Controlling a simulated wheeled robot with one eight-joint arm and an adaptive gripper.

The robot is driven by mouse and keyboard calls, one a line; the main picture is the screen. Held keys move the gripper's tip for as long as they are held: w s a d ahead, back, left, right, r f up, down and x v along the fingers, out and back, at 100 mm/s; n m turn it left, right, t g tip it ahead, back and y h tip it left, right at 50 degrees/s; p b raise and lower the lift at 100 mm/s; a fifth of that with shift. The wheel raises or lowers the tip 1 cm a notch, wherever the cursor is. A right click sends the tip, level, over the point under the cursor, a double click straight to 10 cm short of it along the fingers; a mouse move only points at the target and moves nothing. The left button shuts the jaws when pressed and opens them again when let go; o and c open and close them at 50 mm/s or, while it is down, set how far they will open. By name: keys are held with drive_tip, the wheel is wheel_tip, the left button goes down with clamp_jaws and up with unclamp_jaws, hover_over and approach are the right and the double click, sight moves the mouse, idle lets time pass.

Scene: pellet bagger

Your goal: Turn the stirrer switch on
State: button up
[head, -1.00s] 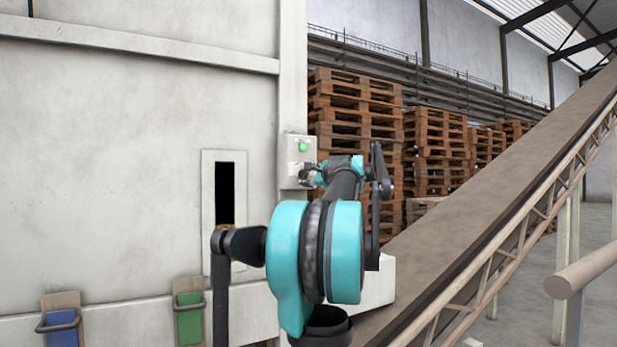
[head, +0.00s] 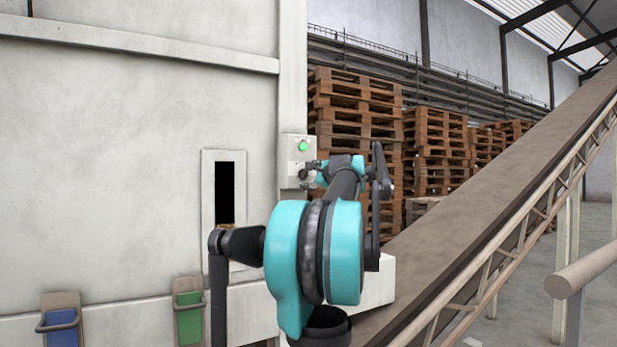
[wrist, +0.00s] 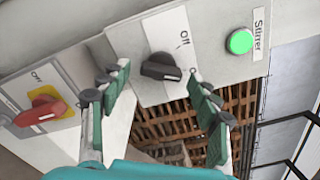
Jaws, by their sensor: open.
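The stirrer switch (wrist: 160,67) is a black rotary knob on a light grey box (head: 290,175). Its white mark lies at the lower right end, turned away from the word "Off" on the white plate (wrist: 171,35). A green lamp (wrist: 240,41) beside the label "Stirrer" (wrist: 258,28) looks bright; the lamp also shows green in the head view (head: 303,147). My gripper (wrist: 157,76) is open, with one finger on each side of the knob. Contact with the knob cannot be told. In the head view, my gripper (head: 308,178) is at the box's lower front and the knob is hidden.
A red switch handle on a yellow plate (wrist: 43,110) is left of my gripper in the wrist view. A tall slot (head: 224,190) is in the wall left of the box. Pallet stacks (head: 350,115) stand behind, and a sloping conveyor (head: 490,190) runs along the right.

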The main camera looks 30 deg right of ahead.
drive_tip(key=s, duration=1.1)
drive_tip(key=shift+s, duration=0.3)
drive_tip(key=shift+f, duration=0.1)
drive_tip(key=a+f+n+g+y, duration=0.2)
drive_tip(key=a+f+n+g, duration=0.15)
drive_tip(key=a+f, duration=0.7)
drive_tip(key=a+f+n+g+y, duration=0.15)
drive_tip(key=a+f+n, duration=0.45)
drive_tip(key=f, duration=0.7)
drive_tip(key=a+f+n+g+y, duration=0.1)
drive_tip(key=a+f+n+g, duration=0.25)
drive_tip(key=a+f, duration=0.7)
drive_tip(key=s+a+f+n+g+h, duration=0.1)
drive_tip(key=s+a+f+n+g, duration=0.15)
drive_tip(key=s+f, duration=0.55)
drive_tip(key=s+a+f+n+g+h, duration=0.1)
drive_tip(key=s+a+f+n, duration=0.3)
drive_tip(key=f, duration=0.8)
drive_tip(key=s+f+n+g+h, duration=0.1)
drive_tip(key=s+f+n, duration=0.3)
drive_tip(key=s+f, duration=0.6)
drive_tip(key=shift+s+n+g+h, duration=0.35)
drive_tip(key=shift+s+g+h, duration=0.1)
drive_tip(key=shift+h, duration=0.3)
